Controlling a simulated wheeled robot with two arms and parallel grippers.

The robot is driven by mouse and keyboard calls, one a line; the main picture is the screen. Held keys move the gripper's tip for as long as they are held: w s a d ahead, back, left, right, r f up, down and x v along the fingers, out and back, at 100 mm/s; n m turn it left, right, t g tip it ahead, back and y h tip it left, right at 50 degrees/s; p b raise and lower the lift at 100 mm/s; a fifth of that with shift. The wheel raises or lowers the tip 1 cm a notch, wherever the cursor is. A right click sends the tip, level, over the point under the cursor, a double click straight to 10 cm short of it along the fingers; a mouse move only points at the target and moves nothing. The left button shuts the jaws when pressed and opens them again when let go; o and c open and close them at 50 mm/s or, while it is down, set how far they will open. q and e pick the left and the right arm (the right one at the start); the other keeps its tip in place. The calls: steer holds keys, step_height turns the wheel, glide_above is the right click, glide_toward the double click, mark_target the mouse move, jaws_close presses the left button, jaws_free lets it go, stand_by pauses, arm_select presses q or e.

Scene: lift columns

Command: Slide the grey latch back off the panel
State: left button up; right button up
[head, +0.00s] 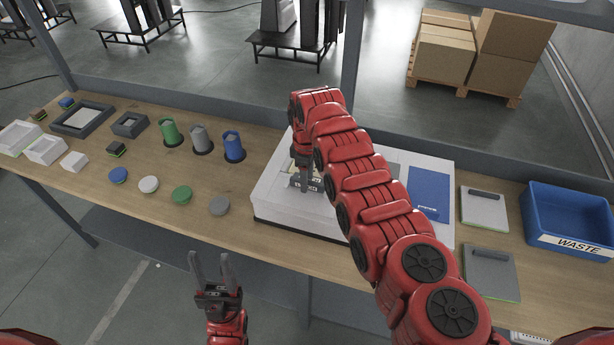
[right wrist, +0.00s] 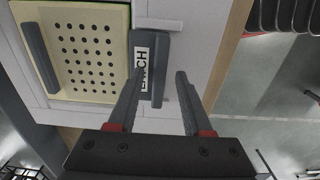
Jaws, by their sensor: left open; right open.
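The grey latch (right wrist: 163,60), with a white label, lies on the white box beside the cream perforated panel (right wrist: 88,18). Its left side reaches the panel's edge in the right wrist view; I cannot tell how far it overlaps. My right gripper (right wrist: 160,74) is open, its two fingers either side of the latch's lower part, and nothing is clearly gripped. In the head view, my right gripper (head: 307,183) is over the white box and my arm hides most of the panel. My left gripper (head: 212,262) is open and empty, in front of the table's front edge.
The white box (head: 283,208) stands on the wooden table. A blue panel (head: 429,192) lies on its right part. Grey plates (head: 484,209) and a blue waste bin (head: 566,215) are further right. Cups (head: 201,139), discs (head: 181,194) and trays (head: 82,119) are left.

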jaws_close()
steer(key=shift+w, duration=0.1)
stand_by(1.2)
